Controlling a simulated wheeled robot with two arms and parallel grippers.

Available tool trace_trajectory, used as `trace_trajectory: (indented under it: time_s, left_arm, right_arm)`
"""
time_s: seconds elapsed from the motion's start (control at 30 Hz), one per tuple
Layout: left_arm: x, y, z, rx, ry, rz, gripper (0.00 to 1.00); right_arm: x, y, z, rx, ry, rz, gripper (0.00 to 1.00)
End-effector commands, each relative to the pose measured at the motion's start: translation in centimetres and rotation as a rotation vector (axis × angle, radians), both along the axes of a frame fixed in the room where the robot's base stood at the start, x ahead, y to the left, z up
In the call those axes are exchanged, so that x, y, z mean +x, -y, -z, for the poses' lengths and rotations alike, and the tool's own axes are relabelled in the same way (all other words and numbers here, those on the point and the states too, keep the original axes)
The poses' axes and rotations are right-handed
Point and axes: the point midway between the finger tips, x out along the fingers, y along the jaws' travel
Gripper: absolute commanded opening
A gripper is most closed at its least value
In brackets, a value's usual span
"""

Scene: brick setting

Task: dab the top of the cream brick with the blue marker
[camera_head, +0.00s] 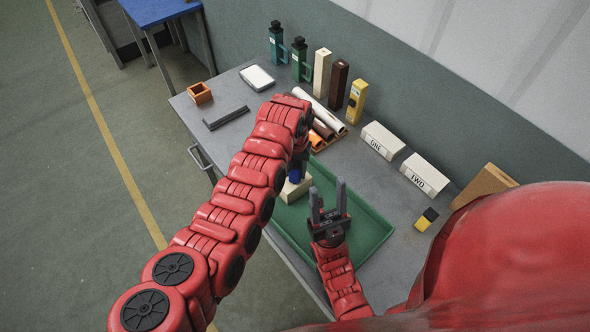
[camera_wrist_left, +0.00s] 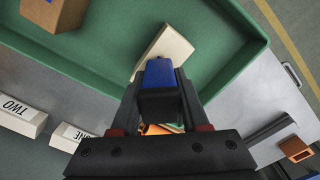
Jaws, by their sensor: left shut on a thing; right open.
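The cream brick (camera_head: 293,189) lies in the green tray, partly hidden by my left gripper; it also shows in the left wrist view (camera_wrist_left: 168,47). My left gripper (camera_head: 299,165) points down over it and is shut on the blue marker (camera_head: 295,176). The blue marker (camera_wrist_left: 158,74) overlaps the brick's near end in the left wrist view. I cannot tell whether its tip touches the brick's top. My right gripper (camera_head: 328,197) is open and empty over the tray, just right of the brick.
The green tray (camera_head: 372,228) sits on a grey table. White blocks marked ONE (camera_head: 382,140) and TWO (camera_head: 425,174) stand at the right. An orange box (camera_head: 200,93) and a grey bar (camera_head: 225,117) lie left. A brown block (camera_wrist_left: 55,12) shows in the tray.

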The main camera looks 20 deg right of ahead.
Motion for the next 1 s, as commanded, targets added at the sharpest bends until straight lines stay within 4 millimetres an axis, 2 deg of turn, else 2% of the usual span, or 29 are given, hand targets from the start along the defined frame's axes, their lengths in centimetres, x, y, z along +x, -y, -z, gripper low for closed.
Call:
trace_trajectory:
  time_s: [0.57,1.0]
  left_arm:
    - [-0.1,0.0,-0.1,0.001,-0.003,0.000,0.09]
    - [0.0,0.0,-3.8,-0.001,0.000,0.001,0.09]
  right_arm:
    - [0.0,0.0,-0.1,0.000,0.000,0.000,0.50]
    - [0.0,0.0,-1.1,0.000,0.000,0.000,0.50]
